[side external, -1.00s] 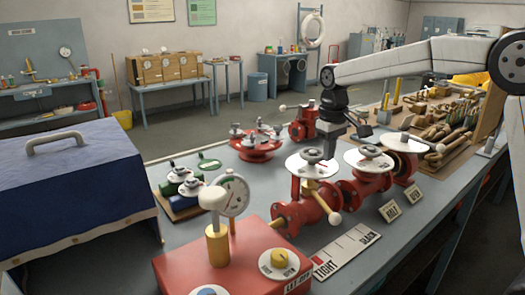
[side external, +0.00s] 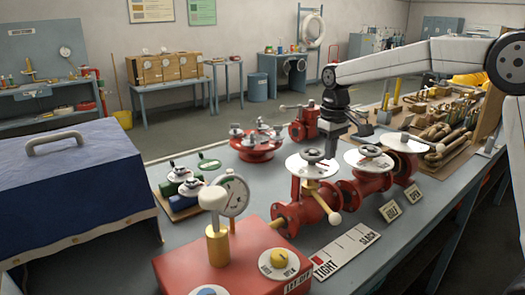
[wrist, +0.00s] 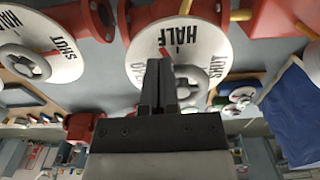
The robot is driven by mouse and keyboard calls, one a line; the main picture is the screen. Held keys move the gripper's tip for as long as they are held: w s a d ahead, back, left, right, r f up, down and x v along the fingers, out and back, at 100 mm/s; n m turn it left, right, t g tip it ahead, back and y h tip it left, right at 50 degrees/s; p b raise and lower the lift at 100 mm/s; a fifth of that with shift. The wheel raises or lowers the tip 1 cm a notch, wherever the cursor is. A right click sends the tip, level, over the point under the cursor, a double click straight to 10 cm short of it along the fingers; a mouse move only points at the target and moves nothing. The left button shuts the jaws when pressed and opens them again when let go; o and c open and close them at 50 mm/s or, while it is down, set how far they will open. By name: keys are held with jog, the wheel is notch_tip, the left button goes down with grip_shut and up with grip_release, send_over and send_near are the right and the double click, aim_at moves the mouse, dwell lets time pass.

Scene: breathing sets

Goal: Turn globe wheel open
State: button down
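Two red valves stand side by side on the bench, each with a white dial and a grey handwheel. The nearer valve's dial (side external: 298,169) and wheel (side external: 312,156) are just left of my gripper (side external: 336,150). The other wheel (side external: 370,151) is to its right. In the wrist view, the dial under my gripper (wrist: 160,64) reads HALF and SHUT, the rest partly hidden. Its wheel (wrist: 193,82) is right beside my fingers; contact is unclear. My fingers look shut together, with nothing visible between them. The wrist view's left dial (wrist: 60,62) reads SHUT, with its wheel (wrist: 25,65).
A red box with a gauge (side external: 234,195) stands in front at left. A TIGHT–SLACK strip (side external: 345,252) and two cards (side external: 391,211) lie in front of the valves. A red multi-knob fitting (side external: 256,148) is behind. A blue-covered case (side external: 70,195) stands left.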

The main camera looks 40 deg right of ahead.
jog(key=shift+s+d, duration=0.15)
jog(key=shift+s, duration=0.15)
notch_tip(320, 180, up, 6)
dwell(0.9)
jog(key=a, duration=0.2)
jog(key=a+r, duration=0.1)
jog(key=a, duration=0.1)
jog(key=shift+w+a, duration=0.1)
jog(key=shift+f, duration=0.15)
jog(key=shift+f, duration=3.35)
